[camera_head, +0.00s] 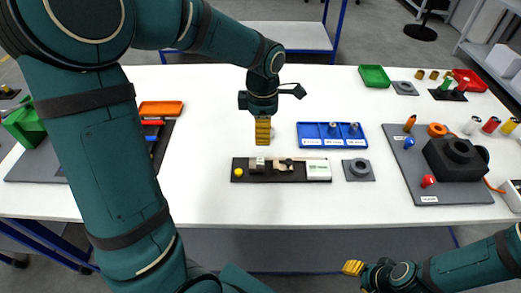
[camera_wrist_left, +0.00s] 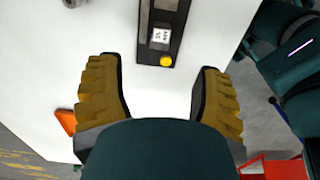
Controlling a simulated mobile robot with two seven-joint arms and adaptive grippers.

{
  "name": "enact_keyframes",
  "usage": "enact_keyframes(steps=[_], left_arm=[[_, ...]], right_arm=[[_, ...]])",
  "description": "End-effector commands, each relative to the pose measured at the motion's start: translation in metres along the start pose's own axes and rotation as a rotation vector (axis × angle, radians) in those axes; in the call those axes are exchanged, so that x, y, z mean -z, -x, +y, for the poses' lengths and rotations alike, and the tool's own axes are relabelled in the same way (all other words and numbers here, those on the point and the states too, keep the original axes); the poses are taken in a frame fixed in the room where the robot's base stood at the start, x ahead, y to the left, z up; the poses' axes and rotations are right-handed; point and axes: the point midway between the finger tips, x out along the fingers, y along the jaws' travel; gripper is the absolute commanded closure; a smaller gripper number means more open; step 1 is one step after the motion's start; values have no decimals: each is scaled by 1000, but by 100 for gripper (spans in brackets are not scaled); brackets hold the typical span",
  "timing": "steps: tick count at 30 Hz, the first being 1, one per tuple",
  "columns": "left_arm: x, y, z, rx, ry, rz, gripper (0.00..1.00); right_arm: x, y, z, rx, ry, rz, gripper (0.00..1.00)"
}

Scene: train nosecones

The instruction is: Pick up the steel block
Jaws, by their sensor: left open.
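A small grey block with a white label, which looks like the steel block (camera_head: 257,164), sits toward the left end of a black tray (camera_head: 243,162) on the white table. In the left wrist view the labelled block (camera_wrist_left: 160,38) lies on the tray ahead of the fingertips, beside a yellow knob (camera_wrist_left: 166,60). My left gripper (camera_head: 262,134) hangs above the table, behind the block in the head view. In the wrist view its yellow fingers are wide apart and empty (camera_wrist_left: 158,82). My right gripper (camera_head: 353,268) is at the bottom right, off the table's front edge; its opening is unclear.
A white box (camera_head: 318,170) and a beige part (camera_head: 285,165) share the tray. A blue bin (camera_head: 331,142) and a grey fixture (camera_head: 358,170) stand to the right. An orange tray (camera_head: 161,108) lies left.

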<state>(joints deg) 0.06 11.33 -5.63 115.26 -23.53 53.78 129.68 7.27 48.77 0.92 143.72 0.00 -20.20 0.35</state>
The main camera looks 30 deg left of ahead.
Motion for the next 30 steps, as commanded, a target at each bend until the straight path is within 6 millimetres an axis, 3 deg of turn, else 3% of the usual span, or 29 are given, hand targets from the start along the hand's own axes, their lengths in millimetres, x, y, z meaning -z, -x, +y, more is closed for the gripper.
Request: enact_keyframes(steps=[5, 15, 25, 30], left_arm=[[1, -5, 0, 2, 8, 3, 34], [1, -66, -1, 4, 7, 3, 34], [2, -92, -2, 2, 6, 2, 34], [3, -117, -9, 4, 6, 3, 34]], right_arm=[[-1, -2, 1, 0, -1, -1, 53], [-5, -13, 6, 0, 2, -10, 53], [-4, -18, 7, 0, 3, -6, 53], [-3, -25, 10, 0, 3, -3, 53]])
